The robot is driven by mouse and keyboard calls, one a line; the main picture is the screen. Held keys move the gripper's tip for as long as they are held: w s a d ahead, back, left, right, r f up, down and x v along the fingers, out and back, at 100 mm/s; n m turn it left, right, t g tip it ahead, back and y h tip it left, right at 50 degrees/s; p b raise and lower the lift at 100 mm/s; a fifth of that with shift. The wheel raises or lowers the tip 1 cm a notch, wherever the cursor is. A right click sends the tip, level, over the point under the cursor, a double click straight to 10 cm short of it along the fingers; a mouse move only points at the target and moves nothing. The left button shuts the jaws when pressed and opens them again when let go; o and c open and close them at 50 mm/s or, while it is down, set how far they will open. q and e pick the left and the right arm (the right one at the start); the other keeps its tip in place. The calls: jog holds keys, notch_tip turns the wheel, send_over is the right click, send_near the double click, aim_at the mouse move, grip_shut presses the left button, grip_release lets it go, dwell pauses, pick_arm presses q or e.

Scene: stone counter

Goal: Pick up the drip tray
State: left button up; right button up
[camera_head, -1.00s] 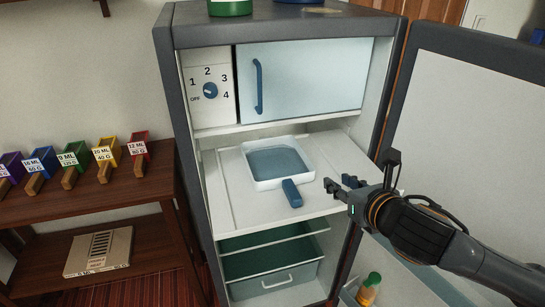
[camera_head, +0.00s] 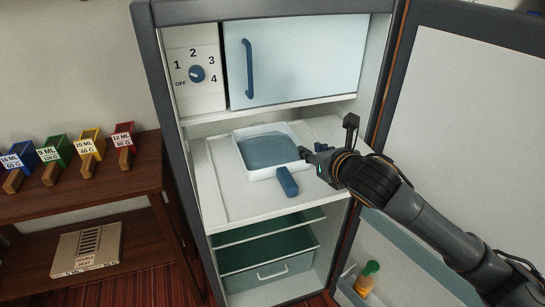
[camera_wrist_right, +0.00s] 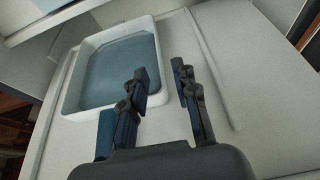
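The drip tray (camera_head: 262,131) is a shallow white square pan holding a blue-grey surface, with a blue handle (camera_head: 288,182) at its front. It sits on the white shelf inside the open fridge. My right gripper (camera_head: 309,155) is at the tray's right side, by its front right corner. In the right wrist view, the tray (camera_wrist_right: 68,101) lies ahead and to the left, and the fingers (camera_wrist_right: 160,78) are apart with nothing between them. One finger overlaps the tray's right wall in that view; I cannot tell whether they touch. The handle is partly hidden behind that finger. My left gripper is not in view.
The closed freezer compartment (camera_head: 298,58) is above the shelf, beside a dial (camera_head: 197,74). A green drawer (camera_head: 265,262) is below. The open fridge door (camera_head: 462,120) stands at right, with a bottle (camera_head: 367,277) in its rack. Coloured scoops (camera_head: 88,148) stand on a wooden shelf at left.

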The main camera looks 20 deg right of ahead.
jog(key=p+x, duration=0.1)
jog(key=x, duration=0.4)
jog(key=shift+a+f, duration=0.1)
jog(key=shift+f, duration=0.05)
grip_shut()
